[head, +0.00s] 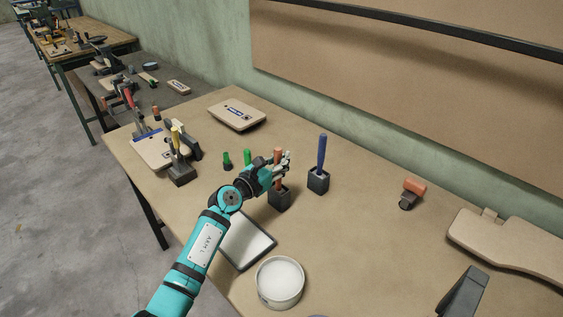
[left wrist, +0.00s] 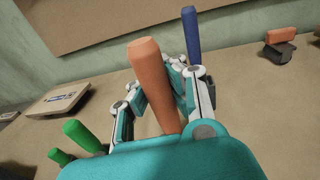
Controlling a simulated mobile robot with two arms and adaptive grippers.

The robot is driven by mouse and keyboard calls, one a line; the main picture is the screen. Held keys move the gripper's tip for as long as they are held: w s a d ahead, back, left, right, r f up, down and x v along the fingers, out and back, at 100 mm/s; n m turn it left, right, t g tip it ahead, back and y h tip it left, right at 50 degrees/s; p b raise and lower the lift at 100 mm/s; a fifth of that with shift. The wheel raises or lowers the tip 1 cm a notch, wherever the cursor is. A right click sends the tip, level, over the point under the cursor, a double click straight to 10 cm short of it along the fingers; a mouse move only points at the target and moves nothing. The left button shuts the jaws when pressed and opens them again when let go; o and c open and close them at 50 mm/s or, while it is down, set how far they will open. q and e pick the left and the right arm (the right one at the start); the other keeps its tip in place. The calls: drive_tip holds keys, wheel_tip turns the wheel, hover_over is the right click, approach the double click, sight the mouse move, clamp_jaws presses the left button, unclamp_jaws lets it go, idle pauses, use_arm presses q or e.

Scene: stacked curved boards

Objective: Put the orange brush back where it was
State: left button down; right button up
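The orange brush (head: 278,154) stands upright with its handle up, its lower end in a dark square holder (head: 280,199) on the workbench. In the left wrist view the orange brush (left wrist: 155,75) rises between my fingers. My left gripper (head: 284,162) is at the handle, above the holder; in the left wrist view the left gripper (left wrist: 165,88) has a finger against each side of the handle and looks shut on it. The brush's lower end is hidden. My right gripper is out of view.
A blue-handled brush (head: 321,152) stands in another holder (head: 318,181) just right. Green-handled tools (head: 227,159) and a yellow-handled one (head: 176,142) are left. A white round tub (head: 280,282) and a flat tray (head: 247,240) lie in front. An orange-and-black tool (head: 411,192) lies right.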

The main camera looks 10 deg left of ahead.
use_arm(q)
drive_tip(key=c, duration=2)
unclamp_jaws()
drive_tip(key=shift+f, duration=0.1)
drive_tip(key=o, duration=0.6)
drive_tip(key=shift+c, duration=0.2)
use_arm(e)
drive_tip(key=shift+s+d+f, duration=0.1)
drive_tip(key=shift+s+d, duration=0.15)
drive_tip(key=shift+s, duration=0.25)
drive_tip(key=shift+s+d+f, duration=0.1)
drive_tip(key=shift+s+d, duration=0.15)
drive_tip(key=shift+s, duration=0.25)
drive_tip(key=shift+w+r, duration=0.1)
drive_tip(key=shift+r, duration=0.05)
use_arm(q)
drive_tip(key=shift+s, duration=0.15)
drive_tip(key=v, duration=1.1)
drive_tip(key=shift+s+a, duration=0.25)
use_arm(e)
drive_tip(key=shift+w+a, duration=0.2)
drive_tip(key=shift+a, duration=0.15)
